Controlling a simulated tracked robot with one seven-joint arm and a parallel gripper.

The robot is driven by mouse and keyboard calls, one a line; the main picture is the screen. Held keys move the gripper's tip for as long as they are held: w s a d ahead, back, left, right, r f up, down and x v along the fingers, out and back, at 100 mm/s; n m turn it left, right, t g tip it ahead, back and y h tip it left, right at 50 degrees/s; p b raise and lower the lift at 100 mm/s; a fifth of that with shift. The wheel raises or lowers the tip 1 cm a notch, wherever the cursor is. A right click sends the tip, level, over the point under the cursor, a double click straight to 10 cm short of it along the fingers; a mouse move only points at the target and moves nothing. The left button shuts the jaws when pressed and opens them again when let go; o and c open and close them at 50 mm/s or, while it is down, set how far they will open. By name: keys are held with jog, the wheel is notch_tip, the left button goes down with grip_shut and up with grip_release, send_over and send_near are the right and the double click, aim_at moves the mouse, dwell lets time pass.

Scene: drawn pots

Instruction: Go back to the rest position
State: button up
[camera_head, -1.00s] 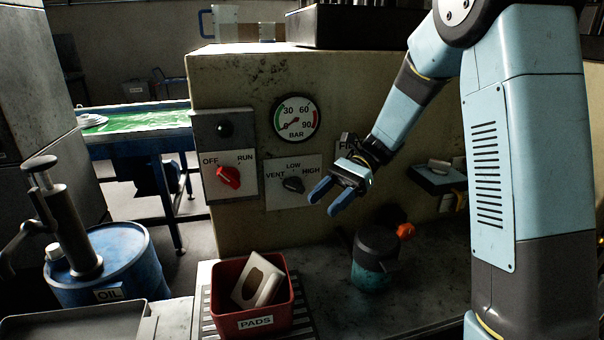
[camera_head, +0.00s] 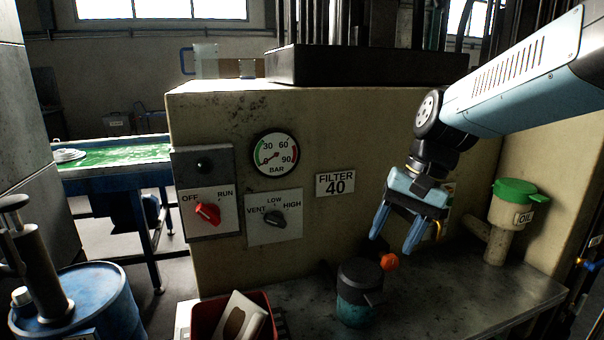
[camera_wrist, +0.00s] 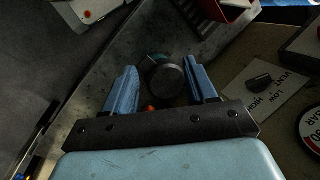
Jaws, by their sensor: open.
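My gripper (camera_head: 396,236) hangs fingers-down at the right of the machine's front, with its two blue fingers apart and nothing between them. In the head view it is above and a little right of the dark pot (camera_head: 359,292) with the teal lower part and orange knob (camera_head: 389,261), which stands on the metal ledge. In the wrist view my gripper (camera_wrist: 166,85) shows its fingers spread, with the dark round top of the pot (camera_wrist: 166,82) seen beyond them. The pot appears apart from the fingers.
A red bin (camera_head: 208,317) stands at the ledge's left. A green-lidded oil container (camera_head: 514,215) is on the right. The machine front carries a red switch (camera_head: 207,213), a dark selector (camera_head: 274,219) and a gauge (camera_head: 274,154). A blue drum (camera_head: 85,305) is lower left.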

jog(key=s+d+r+n+t+h, duration=0.3)
jog(key=s+d+t, duration=0.2)
jog(key=d, duration=0.2)
jog(key=shift+s+t+h, duration=0.25)
jog(key=shift+t+h, duration=0.05)
jog(key=shift+t, duration=0.1)
dwell(1.5)
